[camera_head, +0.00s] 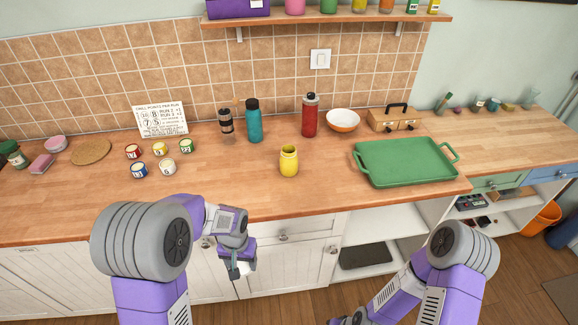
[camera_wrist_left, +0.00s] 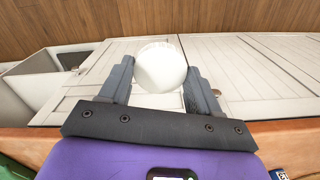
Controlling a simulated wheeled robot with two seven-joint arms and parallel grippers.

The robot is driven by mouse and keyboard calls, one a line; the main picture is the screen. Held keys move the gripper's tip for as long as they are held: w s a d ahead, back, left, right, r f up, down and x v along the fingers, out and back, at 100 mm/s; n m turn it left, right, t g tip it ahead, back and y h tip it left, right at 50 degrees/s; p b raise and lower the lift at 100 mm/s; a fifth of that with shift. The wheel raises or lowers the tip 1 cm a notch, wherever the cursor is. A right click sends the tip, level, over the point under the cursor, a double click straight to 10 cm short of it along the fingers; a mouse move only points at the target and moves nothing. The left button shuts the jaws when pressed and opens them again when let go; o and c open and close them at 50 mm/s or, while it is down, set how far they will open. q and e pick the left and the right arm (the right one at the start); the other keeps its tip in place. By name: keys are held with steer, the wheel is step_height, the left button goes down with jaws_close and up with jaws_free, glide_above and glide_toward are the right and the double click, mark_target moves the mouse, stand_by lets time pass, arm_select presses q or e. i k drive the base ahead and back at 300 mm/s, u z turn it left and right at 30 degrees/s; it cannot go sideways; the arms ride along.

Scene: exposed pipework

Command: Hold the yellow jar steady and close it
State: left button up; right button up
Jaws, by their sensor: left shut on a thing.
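The yellow jar (camera_head: 289,162) stands upright on the wooden counter near its front edge, with no lid seen on its mouth. My left gripper (camera_head: 240,268) is in front of the counter and below its top, to the left of the jar and apart from it. In the left wrist view my left gripper (camera_wrist_left: 160,78) is shut on a round white thing (camera_wrist_left: 160,66), which looks like a lid. No gripper touches the jar. My right arm shows at the lower right, but its gripper is out of view.
A green tray (camera_head: 405,184) lies right of the jar. A red bottle (camera_head: 310,118), a teal bottle (camera_head: 254,122) and an orange-white bowl (camera_head: 343,121) stand behind. Several small numbered cans (camera_head: 159,150) stand to the left. The counter (camera_head: 235,190) around the jar is clear.

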mark_target(288, 158)
steer(key=z, duration=2.45)
steer(key=i, duration=0.4)
steer(key=u, duration=2.95)
steer(key=i, duration=0.5)
steer(key=z, duration=0.05)
